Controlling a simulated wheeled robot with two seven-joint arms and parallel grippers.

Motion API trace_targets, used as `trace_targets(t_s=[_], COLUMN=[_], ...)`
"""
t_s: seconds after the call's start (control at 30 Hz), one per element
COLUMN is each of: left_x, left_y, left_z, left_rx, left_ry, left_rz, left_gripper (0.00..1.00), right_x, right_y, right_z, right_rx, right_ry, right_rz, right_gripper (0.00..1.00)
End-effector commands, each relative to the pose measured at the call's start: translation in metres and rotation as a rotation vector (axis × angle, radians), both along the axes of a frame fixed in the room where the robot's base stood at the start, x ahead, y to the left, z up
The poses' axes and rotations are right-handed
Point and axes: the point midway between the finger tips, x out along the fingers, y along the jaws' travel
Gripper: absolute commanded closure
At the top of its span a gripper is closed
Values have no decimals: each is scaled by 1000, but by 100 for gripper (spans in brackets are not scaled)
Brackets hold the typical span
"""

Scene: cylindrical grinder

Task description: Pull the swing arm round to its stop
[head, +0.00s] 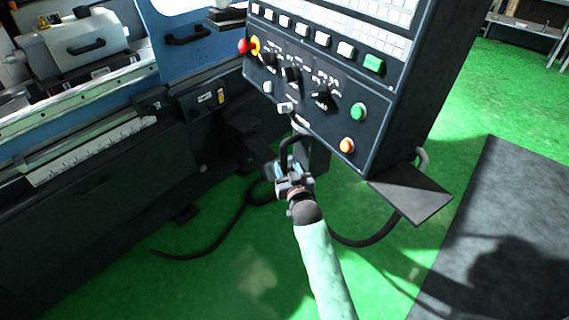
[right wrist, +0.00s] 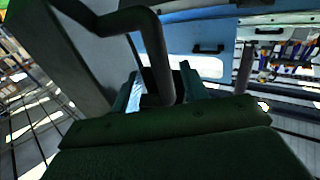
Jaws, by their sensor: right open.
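The control panel box (head: 330,95), dark with several buttons and knobs, hangs at the upper middle of the head view. A dark bent handle (head: 285,148) shows at its lower edge; in the right wrist view the handle (right wrist: 155,50) runs large across the top and bends down. My right gripper (head: 291,171) is open below the panel, fingers pointing at the handle. In the right wrist view the handle's lower part shows between the two fingers of the gripper (right wrist: 163,92); contact cannot be told. The arm that carries the panel is not clearly visible. My left gripper is not in view.
The grinder's dark base (head: 90,200) and blue body (head: 190,60) stand at the left. A dark plate (head: 415,192) juts from the panel's lower right. Black cable (head: 225,235) lies on the green floor. A dark mat (head: 500,240) lies at the right, clear of objects.

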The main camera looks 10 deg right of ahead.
Motion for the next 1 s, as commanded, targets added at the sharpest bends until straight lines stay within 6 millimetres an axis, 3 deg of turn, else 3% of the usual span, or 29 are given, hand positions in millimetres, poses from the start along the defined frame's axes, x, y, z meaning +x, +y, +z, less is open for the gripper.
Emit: trace_targets(t_s=[0.1, 0.3, 0.87, 1.0], left_x=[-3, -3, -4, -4], left_y=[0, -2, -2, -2], left_z=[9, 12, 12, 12], left_rx=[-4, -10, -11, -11], left_ry=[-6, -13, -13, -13], left_rz=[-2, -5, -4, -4], left_gripper=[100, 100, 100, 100], right_x=[-17, -32, -33, -34], right_y=[-1, -2, -2, -2], right_z=[-2, -1, 0, -12], right_rx=[0, 0, -2, -11], right_ry=[0, 0, 1, 64], right_rz=[1, 1, 0, -3], right_gripper=[56, 56, 56, 56])
